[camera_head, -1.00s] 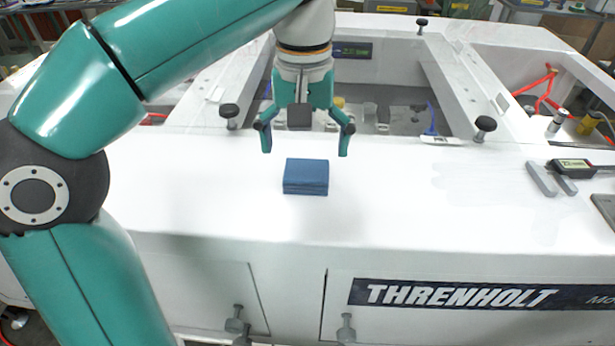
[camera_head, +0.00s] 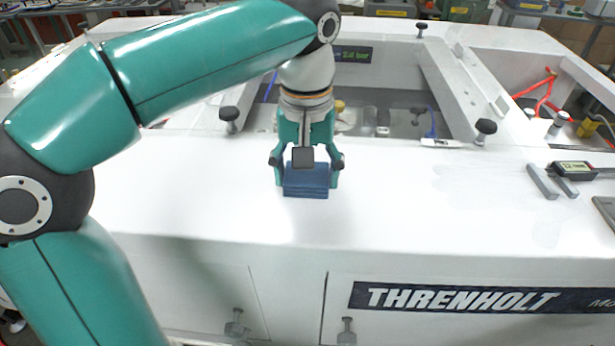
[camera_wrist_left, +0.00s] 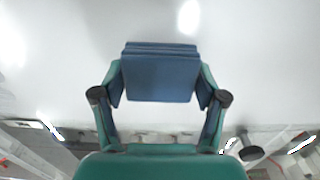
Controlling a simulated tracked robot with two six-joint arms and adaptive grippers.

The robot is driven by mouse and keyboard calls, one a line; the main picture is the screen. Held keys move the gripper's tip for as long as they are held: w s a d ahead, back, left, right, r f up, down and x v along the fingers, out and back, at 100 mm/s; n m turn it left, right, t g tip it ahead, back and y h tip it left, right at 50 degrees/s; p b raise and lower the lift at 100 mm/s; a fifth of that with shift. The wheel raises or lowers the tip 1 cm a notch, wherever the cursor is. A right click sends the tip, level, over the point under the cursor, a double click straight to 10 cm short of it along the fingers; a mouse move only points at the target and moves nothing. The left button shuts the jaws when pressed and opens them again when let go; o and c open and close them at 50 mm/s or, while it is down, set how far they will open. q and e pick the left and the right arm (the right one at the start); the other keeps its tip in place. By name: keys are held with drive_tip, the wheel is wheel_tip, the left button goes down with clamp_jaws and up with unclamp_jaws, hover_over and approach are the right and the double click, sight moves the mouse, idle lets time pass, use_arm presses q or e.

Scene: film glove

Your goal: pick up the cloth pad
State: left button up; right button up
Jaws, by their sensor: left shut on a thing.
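The cloth pad (camera_head: 306,187) is a dark blue folded stack on the white worktop. My left gripper (camera_head: 306,180) is down over it, with one finger on each side, shut on the pad. In the left wrist view the pad (camera_wrist_left: 160,76) sits between the two fingers of the gripper (camera_wrist_left: 160,90), which press on its left and right sides. The pad's top is partly hidden by the gripper in the head view. I cannot tell whether the pad has left the worktop. My right gripper is not in view.
Black knobs (camera_head: 485,127) stand along the edge of the recessed bay behind the pad. The worktop around the pad is clear.

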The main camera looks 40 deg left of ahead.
use_arm(q)
wheel_tip(320, 180, up, 10)
drive_tip(key=shift+p, duration=1)
drive_tip(key=o, duration=0.5)
drive_tip(key=c, duration=0.5)
